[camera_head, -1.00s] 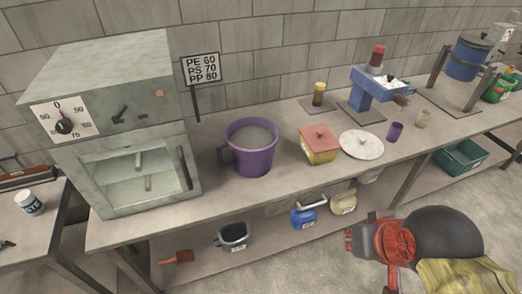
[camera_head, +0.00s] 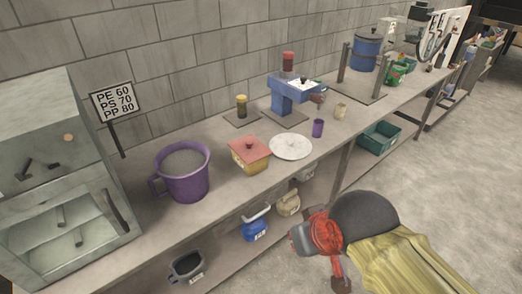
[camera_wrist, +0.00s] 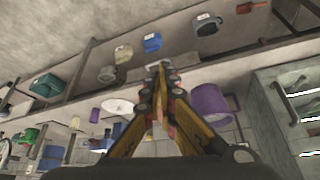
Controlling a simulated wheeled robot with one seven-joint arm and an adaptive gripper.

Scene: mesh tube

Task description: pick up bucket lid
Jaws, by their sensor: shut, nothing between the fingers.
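A flat white round disc with a small knob, which looks like the bucket lid (camera_head: 290,147), lies on the workbench, right of a yellow box with a red lid. It also shows, partly hidden, in the wrist view, left of the fingers (camera_wrist: 116,106). The purple bucket (camera_head: 183,175) stands upright and uncovered on the bench, left of the box. My gripper (camera_head: 299,240) is in front of the bench and apart from the disc. In the wrist view its yellow and black fingers (camera_wrist: 159,72) meet at their tips and hold nothing.
A blue press (camera_head: 290,98) stands behind the disc. A purple cup (camera_head: 318,128) and a beige cup (camera_head: 341,110) stand to its right. A blue container (camera_head: 254,229) and others sit on the lower shelf. A grey oven (camera_head: 55,190) fills the left end.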

